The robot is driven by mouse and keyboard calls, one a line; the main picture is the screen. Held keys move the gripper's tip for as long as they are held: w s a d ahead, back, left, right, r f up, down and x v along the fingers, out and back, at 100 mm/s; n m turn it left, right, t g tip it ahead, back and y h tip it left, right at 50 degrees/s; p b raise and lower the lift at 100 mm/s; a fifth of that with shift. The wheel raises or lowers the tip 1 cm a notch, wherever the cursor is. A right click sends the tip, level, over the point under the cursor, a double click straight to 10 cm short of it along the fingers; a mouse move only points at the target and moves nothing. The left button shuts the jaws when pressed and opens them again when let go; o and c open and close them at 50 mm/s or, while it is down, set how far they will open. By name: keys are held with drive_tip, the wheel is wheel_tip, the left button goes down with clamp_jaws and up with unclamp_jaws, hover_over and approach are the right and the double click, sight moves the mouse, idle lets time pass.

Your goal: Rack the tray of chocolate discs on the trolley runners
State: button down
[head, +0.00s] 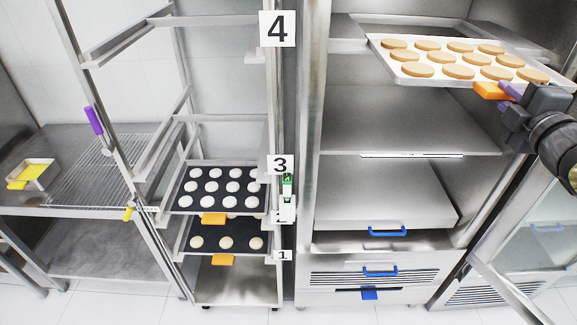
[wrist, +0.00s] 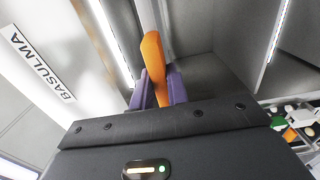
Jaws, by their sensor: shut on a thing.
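A white-lined tray (head: 440,82) carrying several tan discs (head: 461,46) is at the upper right in the head view, at the mouth of the steel cabinet's upper part. The discs look light brown, not dark. My gripper (head: 508,95) is shut on the orange tab (head: 489,91) at the tray's front edge. In the wrist view the purple fingers (wrist: 158,90) pinch the orange tab (wrist: 154,62); the tray is seen edge-on and mostly hidden. The trolley (head: 187,123) stands at left, its upper runners (head: 125,42) empty.
Number plates 4 (head: 277,28), 3 (head: 280,164) and 1 mark trolley levels; 2 is partly hidden. A black-lined tray with white discs (head: 176,197) sits near 3, another with pale discs below (head: 185,246). The cabinet post stands between trolley and tray. A wire-rack table (head: 85,170) is left.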

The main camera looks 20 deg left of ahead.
idle(0.3)
drive_tip(key=shift+b+v, duration=0.3)
drive_tip(key=shift+v, duration=2.05)
drive_tip(key=shift+v, duration=2.35)
drive_tip(key=shift+r, duration=0.1)
drive_tip(key=shift+b+v, duration=0.3)
drive_tip(key=shift+v, duration=2)
